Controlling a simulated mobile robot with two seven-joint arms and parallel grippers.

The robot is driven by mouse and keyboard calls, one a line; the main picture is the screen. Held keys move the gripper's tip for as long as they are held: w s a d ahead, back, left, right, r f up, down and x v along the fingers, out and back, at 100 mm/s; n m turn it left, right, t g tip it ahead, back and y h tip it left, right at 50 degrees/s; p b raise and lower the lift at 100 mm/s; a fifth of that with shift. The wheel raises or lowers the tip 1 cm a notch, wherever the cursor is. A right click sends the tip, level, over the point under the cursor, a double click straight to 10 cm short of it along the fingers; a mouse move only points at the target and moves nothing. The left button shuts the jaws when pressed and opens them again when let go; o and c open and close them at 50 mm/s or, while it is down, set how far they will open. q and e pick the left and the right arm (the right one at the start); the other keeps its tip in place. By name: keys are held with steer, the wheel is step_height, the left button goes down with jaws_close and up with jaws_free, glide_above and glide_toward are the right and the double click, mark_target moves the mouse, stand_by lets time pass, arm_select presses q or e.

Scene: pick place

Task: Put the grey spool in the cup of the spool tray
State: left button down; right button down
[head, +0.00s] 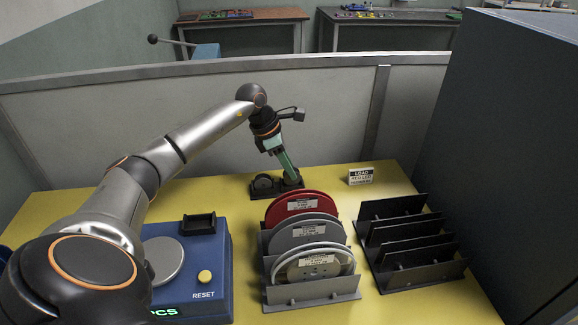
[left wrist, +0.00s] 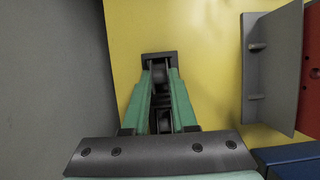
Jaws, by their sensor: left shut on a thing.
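The black spool tray (head: 264,193) lies on the yellow table near the back wall; it also shows in the left wrist view (left wrist: 150,57). A dark round part, likely a cup, shows at its left end. My left gripper (head: 291,178) points down at the tray's right end. In the left wrist view its green fingers (left wrist: 160,82) are shut on a small grey round thing, which I take for the grey spool (left wrist: 158,71). It is low, over or at the tray. The fingers hide it in the head view; I cannot tell if it touches. My right gripper is not in view.
A grey rack (head: 312,293) with red, grey and white reels stands just in front of the tray. An empty black rack (head: 412,243) is at right. A blue counter (head: 209,269) is at left. A label card (head: 361,177) stands at the back. A partition wall (head: 200,130) rises behind.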

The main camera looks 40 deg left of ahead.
arm_select(q)
steer(key=shift+f, duration=0.4)
steer(key=shift+c, duration=1.9)
jaws_free()
steer(key=shift+o, duration=0.4)
